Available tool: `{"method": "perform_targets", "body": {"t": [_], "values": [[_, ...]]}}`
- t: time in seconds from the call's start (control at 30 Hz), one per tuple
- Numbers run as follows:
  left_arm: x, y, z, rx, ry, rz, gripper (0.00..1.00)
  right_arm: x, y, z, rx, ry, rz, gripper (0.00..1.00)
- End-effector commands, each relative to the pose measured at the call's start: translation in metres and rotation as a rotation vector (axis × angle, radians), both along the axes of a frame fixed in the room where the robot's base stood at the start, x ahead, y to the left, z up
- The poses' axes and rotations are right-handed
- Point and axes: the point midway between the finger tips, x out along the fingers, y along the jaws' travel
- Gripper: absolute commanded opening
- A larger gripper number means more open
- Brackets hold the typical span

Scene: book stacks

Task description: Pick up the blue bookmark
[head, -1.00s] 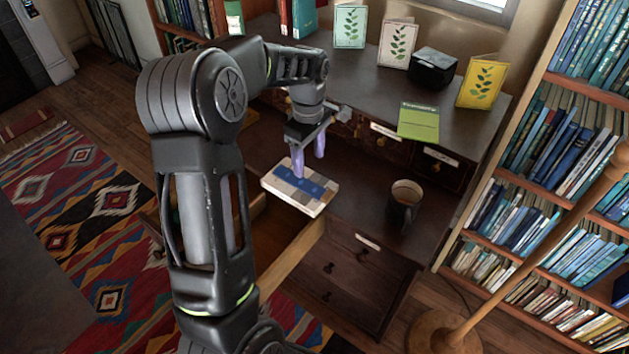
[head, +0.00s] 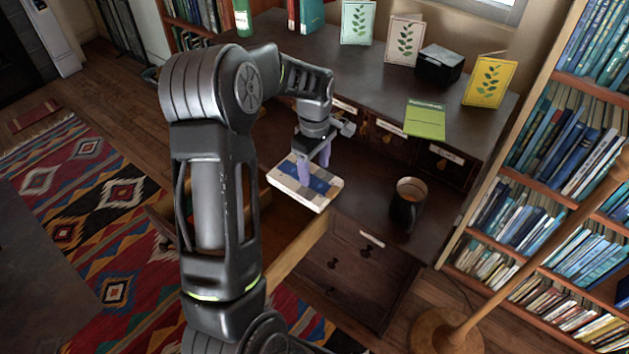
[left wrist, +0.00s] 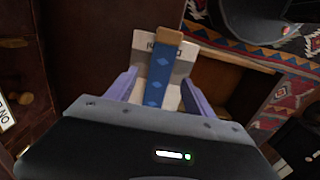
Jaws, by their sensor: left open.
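In the left wrist view the bookmark (left wrist: 159,74) is a blue strip with lighter diamonds and a brown end, running lengthwise between my fingers. My left gripper (head: 314,172) is open, pointing down at the book, with its purple fingers on either side of the bookmark. I cannot tell whether the fingers touch the book. The fingers partly hide the bookmark in the head view. My right gripper is not in view.
A dark mug (head: 404,212) stands right of the book. An open drawer (head: 290,262) juts out in front. The raised shelf behind carries a green card (head: 425,122), a black box (head: 440,66) and standing cards. A bookcase and a wooden lamp stand are at right.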

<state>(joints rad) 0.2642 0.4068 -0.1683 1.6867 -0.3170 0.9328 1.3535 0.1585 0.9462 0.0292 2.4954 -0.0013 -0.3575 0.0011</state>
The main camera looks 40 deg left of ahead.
Motion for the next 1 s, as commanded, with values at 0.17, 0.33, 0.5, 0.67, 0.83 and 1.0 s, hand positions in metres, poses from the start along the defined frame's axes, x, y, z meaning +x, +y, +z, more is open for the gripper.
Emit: {"method": "perform_targets", "body": {"t": [0.17,0.33,0.5,0.67,0.83,1.0], "values": [[-0.001,0.0,-0.025,-0.001,0.002,0.0,0.62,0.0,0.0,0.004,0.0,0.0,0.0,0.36],[0.0,0.0,-0.03,0.0,0.0,-0.001,0.62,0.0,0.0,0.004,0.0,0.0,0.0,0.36],[0.0,0.0,-0.03,0.0,0.0,-0.001,0.62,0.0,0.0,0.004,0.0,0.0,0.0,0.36],[0.0,0.0,-0.029,0.0,0.0,-0.001,0.62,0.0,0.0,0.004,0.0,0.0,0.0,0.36],[0.0,0.0,-0.029,0.0,0.0,-0.001,0.62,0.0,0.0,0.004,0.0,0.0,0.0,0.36],[0.0,0.0,-0.029,0.0,0.0,-0.001,0.48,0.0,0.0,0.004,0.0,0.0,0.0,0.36]]}}
